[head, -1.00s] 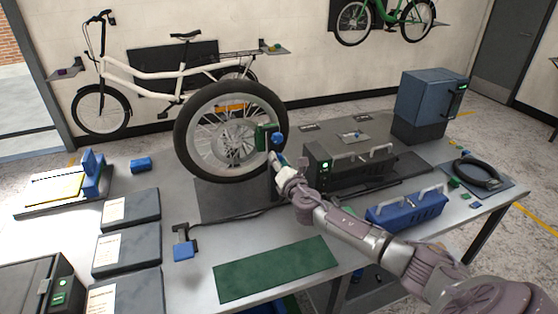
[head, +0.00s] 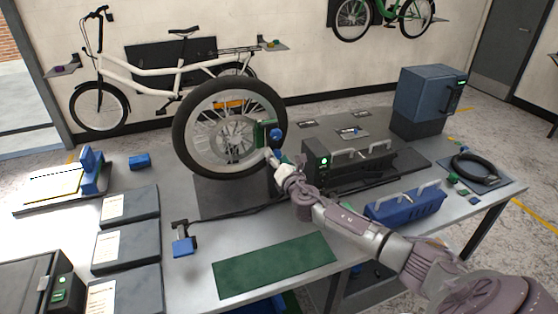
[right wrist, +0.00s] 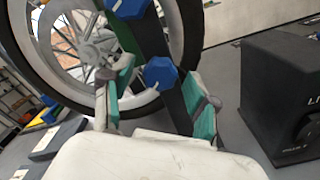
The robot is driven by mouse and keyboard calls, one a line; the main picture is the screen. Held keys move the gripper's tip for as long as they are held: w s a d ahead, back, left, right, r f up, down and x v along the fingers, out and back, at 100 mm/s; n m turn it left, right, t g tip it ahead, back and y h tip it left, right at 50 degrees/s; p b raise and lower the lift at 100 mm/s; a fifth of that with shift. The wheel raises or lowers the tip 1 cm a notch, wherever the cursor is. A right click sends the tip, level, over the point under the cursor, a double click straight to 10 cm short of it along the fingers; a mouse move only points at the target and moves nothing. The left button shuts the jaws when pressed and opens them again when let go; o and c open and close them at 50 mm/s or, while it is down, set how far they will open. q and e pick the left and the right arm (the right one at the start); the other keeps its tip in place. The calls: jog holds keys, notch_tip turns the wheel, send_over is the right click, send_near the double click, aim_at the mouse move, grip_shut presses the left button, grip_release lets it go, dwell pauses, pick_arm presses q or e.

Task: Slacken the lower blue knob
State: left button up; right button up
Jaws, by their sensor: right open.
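The lower blue knob (right wrist: 161,73) sits on a dark upright bracket in front of the wheel. It shows between the two teal-padded fingers of my right gripper (right wrist: 160,84), which is open. I see a gap on each side of the knob; contact is not visible. The upper blue knob (right wrist: 128,8) is above it, cut off by the frame edge. In the head view the upper knob (head: 277,134) shows beside the green block, and my right gripper (head: 277,158) is just below it, largely covering the lower knob. My left gripper is not in view.
The spoked wheel (head: 180,138) stands upright behind the knobs. A dark grey unit (head: 345,170) is close to the right of my gripper. A blue toolbox (head: 408,207) lies near my right forearm, and a green mat (head: 275,268) lies at the front.

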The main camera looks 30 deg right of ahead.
jog(key=v, duration=1.2)
jog(key=shift+f, duration=0.15)
